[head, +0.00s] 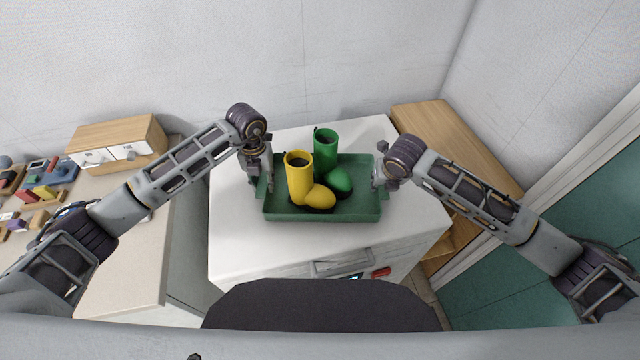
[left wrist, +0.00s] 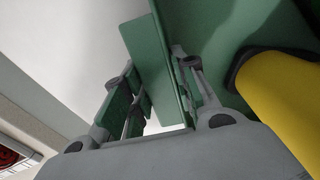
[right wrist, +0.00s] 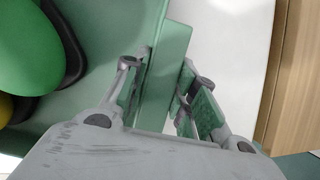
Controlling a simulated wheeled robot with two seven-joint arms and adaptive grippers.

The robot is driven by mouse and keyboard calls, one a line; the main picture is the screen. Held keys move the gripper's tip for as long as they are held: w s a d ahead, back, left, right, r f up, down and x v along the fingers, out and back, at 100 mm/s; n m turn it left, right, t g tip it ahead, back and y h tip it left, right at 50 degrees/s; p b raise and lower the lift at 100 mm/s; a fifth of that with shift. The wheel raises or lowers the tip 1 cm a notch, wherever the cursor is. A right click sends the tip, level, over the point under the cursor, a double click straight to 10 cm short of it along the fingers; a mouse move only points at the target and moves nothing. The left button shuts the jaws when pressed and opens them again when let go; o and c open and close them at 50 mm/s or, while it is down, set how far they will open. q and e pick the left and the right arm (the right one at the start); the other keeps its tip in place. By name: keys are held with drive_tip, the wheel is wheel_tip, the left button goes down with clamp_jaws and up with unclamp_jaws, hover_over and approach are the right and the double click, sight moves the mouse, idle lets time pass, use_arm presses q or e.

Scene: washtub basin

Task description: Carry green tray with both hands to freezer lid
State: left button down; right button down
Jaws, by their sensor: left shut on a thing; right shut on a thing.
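The green tray (head: 350,214) is over the white freezer lid (head: 235,243), holding a yellow boot (head: 299,180) and a green boot (head: 326,150). I cannot tell whether the tray touches the lid. My left gripper (head: 262,184) is shut on the tray's left wall, which also shows between its fingers in the left wrist view (left wrist: 160,70). My right gripper (head: 379,176) is shut on the tray's right wall, seen between its fingers in the right wrist view (right wrist: 165,75). Both boots stand upright inside the tray.
A counter (head: 130,240) at the left bears a wooden drawer box (head: 118,140) and several small coloured objects. A wooden cabinet (head: 440,135) stands right of the freezer. The freezer's front has a handle (head: 343,265). The lid is bare around the tray.

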use_arm(q)
drive_tip(key=shift+w+a+f, duration=0.1)
drive_tip(key=shift+a+f, duration=0.05)
drive_tip(key=shift+a, duration=0.05)
use_arm(e)
drive_tip(key=shift+w+d+f, duration=0.1)
drive_tip(key=shift+d+f, duration=0.1)
use_arm(q)
drive_tip(key=c, duration=1.6)
unclamp_jaws()
drive_tip(key=shift+f, duration=0.1)
use_arm(e)
drive_tip(key=c, duration=1.6)
unclamp_jaws()
drive_tip(key=shift+f, duration=0.1)
use_arm(q)
drive_tip(key=o, duration=0.5)
drive_tip(key=shift+c, duration=0.2)
use_arm(e)
drive_tip(key=o, duration=0.5)
drive_tip(key=shift+c, duration=0.2)
use_arm(q)
drive_tip(key=shift+d, duration=0.1)
use_arm(e)
drive_tip(key=shift+a, duration=0.1)
use_arm(q)
drive_tip(key=shift+r, duration=0.2)
